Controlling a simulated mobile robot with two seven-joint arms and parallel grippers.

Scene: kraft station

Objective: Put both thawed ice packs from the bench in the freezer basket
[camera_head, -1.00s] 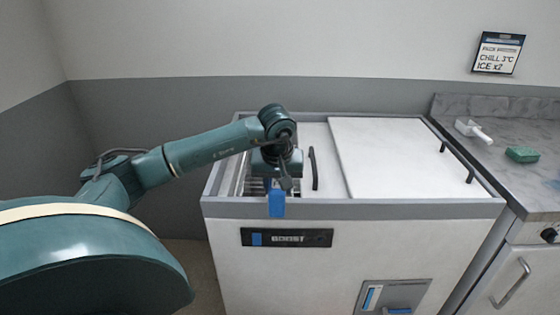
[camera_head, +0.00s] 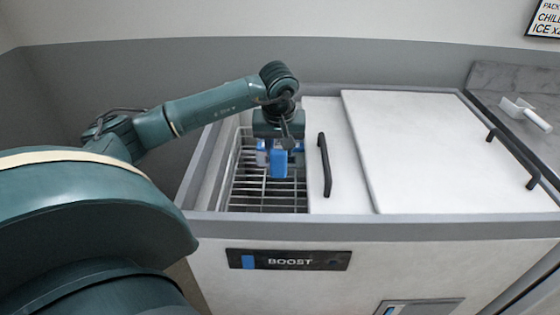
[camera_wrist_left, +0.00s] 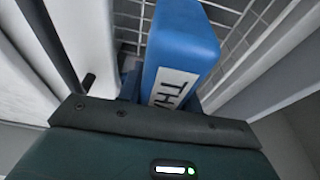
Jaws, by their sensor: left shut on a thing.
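My left gripper (camera_head: 279,146) is shut on a blue ice pack (camera_head: 280,164) and holds it over the open left part of the chest freezer. The wire freezer basket (camera_head: 268,199) sits in that opening, below the pack. In the left wrist view the pack (camera_wrist_left: 187,48) is large, with a white label partly reading "THA", and basket wires (camera_wrist_left: 225,15) show behind it. A smaller blue piece (camera_wrist_left: 131,84) shows beside the pack there; I cannot tell what it is. The bench shows only in part, with no ice pack visible on it. My right gripper is out of view.
A white sliding lid with a black handle (camera_head: 324,165) borders the basket opening on the right. The freezer's grey front rim (camera_head: 380,228) runs in front. A white hand tool (camera_head: 525,114) lies on the grey bench (camera_head: 500,78) at the far right.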

